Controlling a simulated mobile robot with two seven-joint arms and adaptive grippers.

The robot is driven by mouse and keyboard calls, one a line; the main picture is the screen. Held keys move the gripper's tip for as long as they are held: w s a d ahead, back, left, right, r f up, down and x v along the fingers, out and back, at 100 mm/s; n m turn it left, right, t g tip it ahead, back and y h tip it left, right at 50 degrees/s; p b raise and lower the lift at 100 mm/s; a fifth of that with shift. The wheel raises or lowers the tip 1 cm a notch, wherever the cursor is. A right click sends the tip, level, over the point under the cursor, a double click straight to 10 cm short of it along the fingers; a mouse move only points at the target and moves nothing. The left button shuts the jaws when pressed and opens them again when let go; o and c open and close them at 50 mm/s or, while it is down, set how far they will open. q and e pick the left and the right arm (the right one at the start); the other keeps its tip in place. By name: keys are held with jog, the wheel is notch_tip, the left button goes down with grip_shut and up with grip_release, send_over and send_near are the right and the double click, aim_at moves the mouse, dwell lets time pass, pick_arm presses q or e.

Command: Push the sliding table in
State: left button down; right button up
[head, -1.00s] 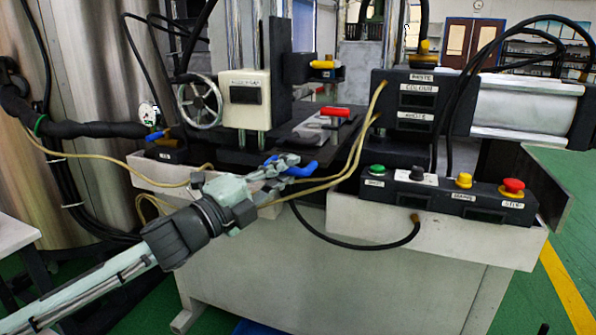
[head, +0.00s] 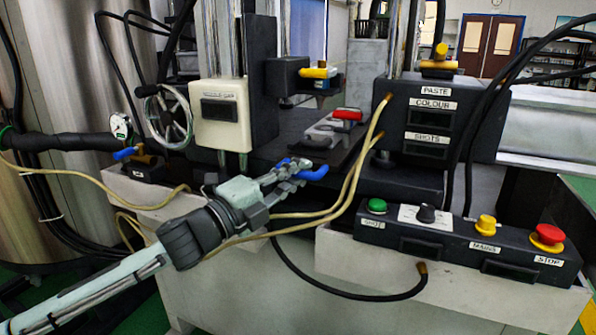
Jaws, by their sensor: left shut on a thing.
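The sliding table (head: 285,143) is a dark flat plate between the white-panelled column and the dark dispensing unit. A metal mould with a red handle (head: 347,114) rests on it. A blue handle (head: 312,173) is at the table's front edge. My left gripper (head: 297,170) is shut on the blue handle, its fingers covering part of it. My right gripper is not in view.
A control box (head: 455,240) with green, yellow and red buttons stands on the right front ledge. Yellowish hoses (head: 335,200) hang beside my left gripper. A handwheel (head: 167,117) and gauge (head: 121,126) are at left.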

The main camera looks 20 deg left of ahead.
pick_arm(q)
jog(key=shift+w+a, duration=0.1)
jog(key=c, duration=1.5)
grip_release()
jog(key=shift+c, duration=0.2)
jog(key=shift+s+a+f, duration=0.2)
jog(key=shift+s+f, duration=0.05)
jog(key=shift+s, duration=0.3)
jog(key=v, duration=1)
jog(key=shift+s+a, duration=0.15)
jog(key=shift+s, duration=0.25)
